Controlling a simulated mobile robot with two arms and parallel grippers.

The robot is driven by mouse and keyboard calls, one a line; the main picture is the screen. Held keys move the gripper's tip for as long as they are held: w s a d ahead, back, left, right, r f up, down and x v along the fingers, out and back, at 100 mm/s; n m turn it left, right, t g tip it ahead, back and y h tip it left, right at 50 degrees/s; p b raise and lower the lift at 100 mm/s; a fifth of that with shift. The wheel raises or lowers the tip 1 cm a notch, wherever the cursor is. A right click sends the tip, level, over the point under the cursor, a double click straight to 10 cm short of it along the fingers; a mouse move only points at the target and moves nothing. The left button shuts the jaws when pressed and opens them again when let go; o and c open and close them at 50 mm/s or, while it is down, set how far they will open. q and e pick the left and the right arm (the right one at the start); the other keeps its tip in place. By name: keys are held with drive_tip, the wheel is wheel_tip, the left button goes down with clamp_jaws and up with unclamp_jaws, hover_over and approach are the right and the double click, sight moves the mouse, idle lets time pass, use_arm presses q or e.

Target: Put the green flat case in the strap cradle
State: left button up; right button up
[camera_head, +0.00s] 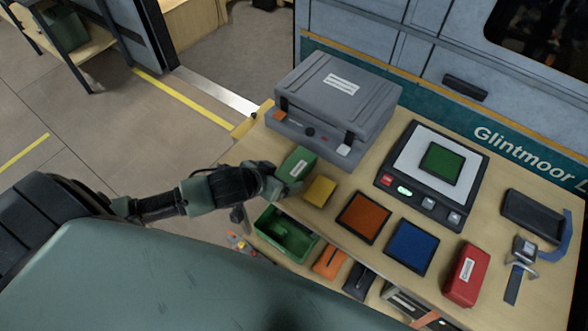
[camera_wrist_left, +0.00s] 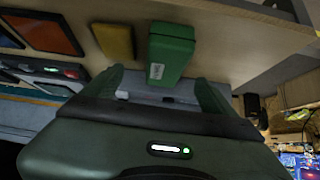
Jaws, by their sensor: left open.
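The green flat case (camera_head: 298,163), with a white label, is at the workbench's left edge beside a yellow pad. It also shows in the left wrist view (camera_wrist_left: 172,52). My left gripper (camera_head: 276,180) is open and right at the case; in the wrist view its two fingers (camera_wrist_left: 162,88) stand apart, with the case's near end just ahead of the gap between them. I cannot tell whether they touch it. The strap cradle (camera_head: 533,213), a dark shallow tray with a blue strap and a metal buckle, is at the bench's right end and looks empty. My right gripper is not in view.
A grey hard case (camera_head: 335,95) stands at the back left. A scale (camera_head: 408,150) bearing a green square is in the middle. Yellow (camera_head: 319,191), orange (camera_head: 363,217) and blue (camera_head: 411,246) pads and a red case (camera_head: 464,275) lie in front. A green bin (camera_head: 272,241) sits below.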

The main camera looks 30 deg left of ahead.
sight(294, 167)
use_arm(q)
drive_tip(key=w, duration=0.1)
drive_tip(key=w+a+f, duration=0.1)
drive_tip(key=shift+w+a, duration=0.2)
drive_tip(key=shift+w, duration=0.2)
drive_tip(key=x, duration=0.1)
drive_tip(key=p+x, duration=0.1)
drive_tip(key=x, duration=0.3)
drive_tip(key=shift+w+d+f+p, duration=0.15)
drive_tip(key=shift+d+p, duration=0.15)
drive_tip(key=shift+d, duration=0.1)
drive_tip(key=shift+w+f, duration=0.2)
drive_tip(key=shift+f, duration=0.1)
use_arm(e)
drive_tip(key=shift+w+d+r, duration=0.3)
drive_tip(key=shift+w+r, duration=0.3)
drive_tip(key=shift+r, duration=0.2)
use_arm(q)
drive_tip(key=shift+c, duration=0.4)
drive_tip(key=c, duration=1.5)
drive_tip(key=shift+r, duration=0.1)
clamp_jaws()
drive_tip(key=shift+r, duration=0.1)
